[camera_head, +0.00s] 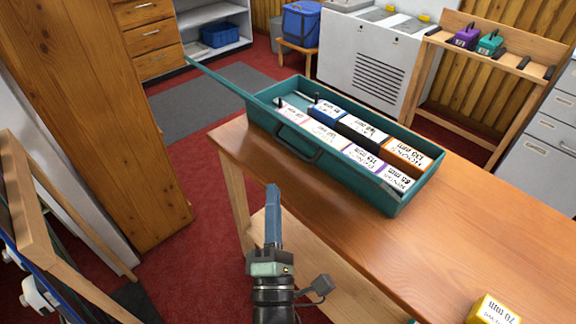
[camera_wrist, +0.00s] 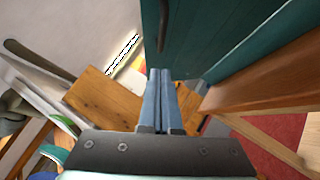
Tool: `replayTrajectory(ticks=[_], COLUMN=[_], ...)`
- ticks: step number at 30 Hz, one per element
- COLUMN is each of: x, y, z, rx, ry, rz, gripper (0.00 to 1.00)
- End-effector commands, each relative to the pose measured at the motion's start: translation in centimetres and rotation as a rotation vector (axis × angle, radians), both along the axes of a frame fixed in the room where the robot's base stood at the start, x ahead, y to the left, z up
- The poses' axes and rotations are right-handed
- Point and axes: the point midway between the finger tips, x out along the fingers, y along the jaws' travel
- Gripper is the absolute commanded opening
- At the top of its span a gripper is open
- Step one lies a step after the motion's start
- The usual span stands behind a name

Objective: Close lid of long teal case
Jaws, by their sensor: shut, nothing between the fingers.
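The long teal case (camera_head: 360,183) lies on the wooden bench, open at the top. Its lid (camera_head: 215,77) stands out past the case's far left end, seen nearly edge-on as a thin teal strip. A dark handle (camera_head: 297,142) is on the near long wall. Inside are several labelled blocks with white tops (camera_head: 365,130). My gripper (camera_head: 273,188) is shut and empty, in front of the bench's near edge, apart from the case. In the wrist view my shut fingers (camera_wrist: 160,72) point toward a teal surface (camera_wrist: 225,35), seemingly the case.
The wooden bench (camera_head: 480,235) is clear right of the case, except for a yellow labelled block (camera_head: 492,310) at the near edge. A tall wooden cabinet (camera_head: 95,100) stands left. Red floor (camera_head: 205,220) lies open between cabinet and bench.

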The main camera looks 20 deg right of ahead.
Motion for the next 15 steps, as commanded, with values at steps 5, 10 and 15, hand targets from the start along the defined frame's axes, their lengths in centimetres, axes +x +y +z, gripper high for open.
replayTrajectory(ticks=[5,10,15], x=[2.3,2.9,3.1], y=[-1.6,-3.4,-4.0], z=[1.2,2.1,2.6], rx=[-0.002,0.0,0.0], ry=[-0.003,-0.003,-0.001], rz=[-0.001,-0.001,0.001], gripper=[0.0,0.0,0.0])
